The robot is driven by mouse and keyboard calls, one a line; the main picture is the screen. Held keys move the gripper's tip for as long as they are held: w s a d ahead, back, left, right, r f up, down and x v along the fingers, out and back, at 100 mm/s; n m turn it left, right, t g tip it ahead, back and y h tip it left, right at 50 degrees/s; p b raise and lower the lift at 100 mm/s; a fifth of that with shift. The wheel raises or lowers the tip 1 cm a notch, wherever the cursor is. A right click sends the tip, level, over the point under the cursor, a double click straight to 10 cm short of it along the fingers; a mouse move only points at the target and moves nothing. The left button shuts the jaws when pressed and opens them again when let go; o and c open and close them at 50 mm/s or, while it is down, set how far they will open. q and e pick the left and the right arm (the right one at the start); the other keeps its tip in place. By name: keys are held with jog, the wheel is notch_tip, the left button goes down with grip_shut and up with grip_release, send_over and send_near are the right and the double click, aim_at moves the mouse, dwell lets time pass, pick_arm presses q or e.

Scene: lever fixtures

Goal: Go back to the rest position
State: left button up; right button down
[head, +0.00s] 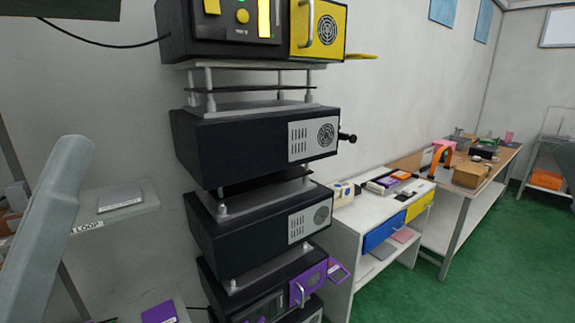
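A stack of dark box-shaped machines stands in the middle of the head view. The top machine (222,40) has a yellow panel with a grey handle (307,22). The second machine (255,143) has a small black lever or knob (347,137) sticking out of its right side. Below it is another dark machine (260,237). The lowest visible one has a purple panel (309,285) with a handle. A smooth grey part at the left edge may be a link of my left arm. Neither gripper shows.
A white cabinet (345,245) with a blue drawer (384,233) and a yellow drawer (419,207) stands right of the stack. A long workbench (470,203) with boxes is beyond it. A shelf (115,215) is at the left. The green floor (480,285) at right is clear.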

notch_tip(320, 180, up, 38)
jog(key=p, duration=3.8)
